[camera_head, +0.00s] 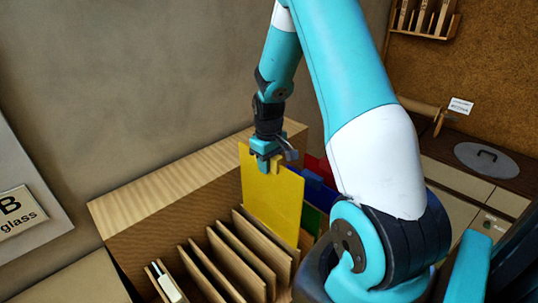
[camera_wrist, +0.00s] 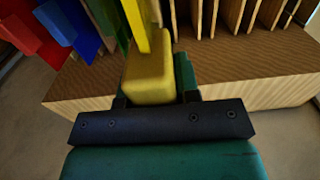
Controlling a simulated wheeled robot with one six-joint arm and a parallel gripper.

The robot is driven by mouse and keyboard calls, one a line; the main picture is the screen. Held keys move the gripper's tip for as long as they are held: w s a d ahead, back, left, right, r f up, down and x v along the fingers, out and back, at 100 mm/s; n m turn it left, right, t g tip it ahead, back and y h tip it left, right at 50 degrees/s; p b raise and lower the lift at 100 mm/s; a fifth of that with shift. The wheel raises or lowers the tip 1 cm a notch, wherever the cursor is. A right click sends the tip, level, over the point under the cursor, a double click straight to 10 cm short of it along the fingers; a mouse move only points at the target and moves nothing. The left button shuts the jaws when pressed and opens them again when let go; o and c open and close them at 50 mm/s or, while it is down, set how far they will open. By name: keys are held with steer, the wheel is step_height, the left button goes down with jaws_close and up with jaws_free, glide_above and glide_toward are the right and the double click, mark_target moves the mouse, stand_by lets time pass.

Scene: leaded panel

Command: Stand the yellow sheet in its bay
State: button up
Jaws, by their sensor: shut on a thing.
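The yellow sheet (camera_head: 270,198) is upright over the wooden rack (camera_head: 150,206) in the head view. My gripper (camera_head: 270,160) is shut on its top edge. In the wrist view a yellow block-like grip (camera_wrist: 150,72) sits between the jaws of my gripper (camera_wrist: 157,92), with the thin yellow sheet edge running up beyond it. The sheet's lower edge is hidden behind a wooden divider (camera_head: 262,250), so I cannot tell whether it touches the bay floor.
Blue (camera_head: 318,190), red (camera_head: 317,166) and green (camera_head: 309,220) sheets stand just right of the yellow one. Several wooden dividers stand to its left, with gaps between. A white label (camera_head: 168,285) is on the rack front. A round grey lid (camera_head: 487,160) lies on the right counter.

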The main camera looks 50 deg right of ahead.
mark_target(268, 215)
step_height(268, 215, down, 22)
steer(key=b, duration=1.6)
steer(key=shift+w+r, duration=0.1)
steer(key=shift+r, duration=0.15)
steer(key=o, duration=1.1)
steer(key=shift+a, duration=0.1)
steer(key=shift+f, duration=0.1)
step_height(268, 215, up, 18)
steer(key=b, duration=0.2)
steer(key=shift+f+b, duration=0.25)
steer(key=shift+b, duration=0.15)
